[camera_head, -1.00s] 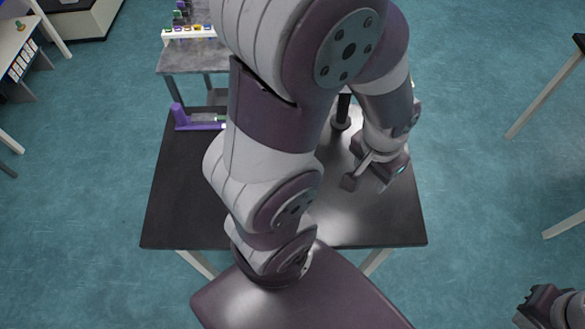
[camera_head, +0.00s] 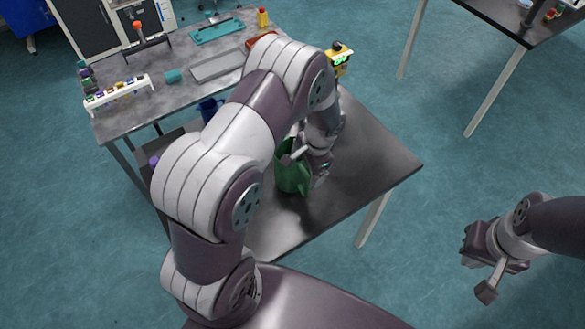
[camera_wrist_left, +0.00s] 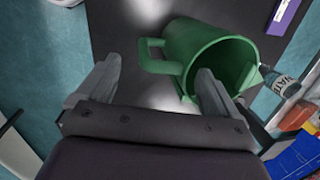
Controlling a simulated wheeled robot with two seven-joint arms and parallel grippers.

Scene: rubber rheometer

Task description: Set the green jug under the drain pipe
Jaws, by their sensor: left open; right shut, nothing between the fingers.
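The green jug (camera_head: 287,178) stands on the dark table and is partly hidden by my left arm. It also shows in the left wrist view (camera_wrist_left: 195,42), with its open mouth toward the lower right and its handle toward the left. My left gripper (camera_head: 305,160) is at the jug, open. In the left wrist view its fingers (camera_wrist_left: 155,88) are spread, with the handle ahead in the gap and the right finger overlapping the jug's body. Contact cannot be told. My right gripper (camera_head: 482,275) is shut and empty over the floor at the right. I cannot make out a drain pipe.
The dark table (camera_head: 375,170) is bare right of the jug. A blue container (camera_head: 208,108) stands behind my left arm. A yellow device (camera_head: 342,58) with a green display is behind the gripper. A grey bench behind holds a white vial rack (camera_head: 120,92) and trays.

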